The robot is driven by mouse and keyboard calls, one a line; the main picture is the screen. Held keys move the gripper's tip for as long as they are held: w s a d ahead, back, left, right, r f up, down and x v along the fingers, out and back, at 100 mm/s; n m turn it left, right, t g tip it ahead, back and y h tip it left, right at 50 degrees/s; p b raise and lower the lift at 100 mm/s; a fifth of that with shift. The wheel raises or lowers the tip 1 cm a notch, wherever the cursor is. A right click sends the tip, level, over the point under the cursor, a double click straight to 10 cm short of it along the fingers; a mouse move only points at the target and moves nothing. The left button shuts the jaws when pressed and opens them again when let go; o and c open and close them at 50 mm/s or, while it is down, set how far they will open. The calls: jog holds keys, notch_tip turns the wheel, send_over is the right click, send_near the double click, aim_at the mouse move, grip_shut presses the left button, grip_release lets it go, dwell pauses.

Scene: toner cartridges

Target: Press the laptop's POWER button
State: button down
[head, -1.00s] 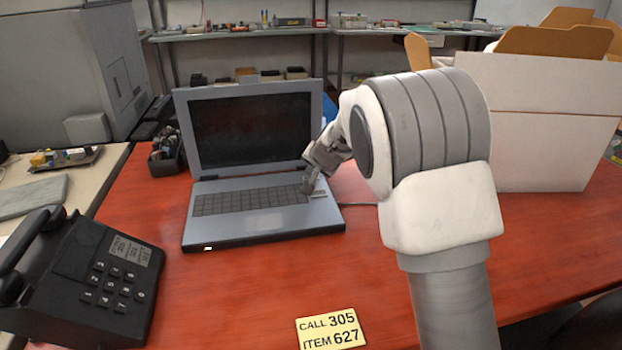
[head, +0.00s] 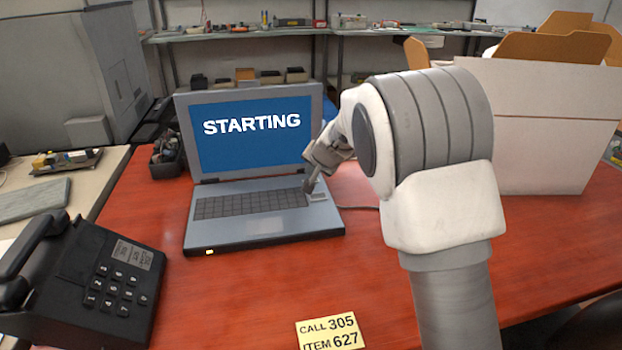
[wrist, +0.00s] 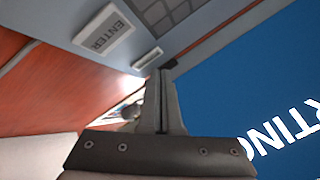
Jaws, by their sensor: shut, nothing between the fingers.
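The grey laptop (head: 265,226) stands open on the red table, its blue screen (head: 250,155) reading STARTING. A small indicator at its front left corner glows yellow. My gripper (head: 309,188) is shut and empty, fingers pointing down at the right end of the keyboard. In the wrist view, the shut fingertips (wrist: 162,76) are close to a small pale button (wrist: 147,58) near the hinge; its label is not readable and contact cannot be told. The screen (wrist: 240,100) is close to the fingers.
A black telephone (head: 95,280) stands at the front left. A white box (head: 545,125) with folders stands at the right. A dark holder (head: 166,160) is left of the laptop.

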notch_tip(320, 180, up, 5)
jog(key=p, duration=0.4)
jog(key=shift+p, duration=0.35)
dwell(0.3)
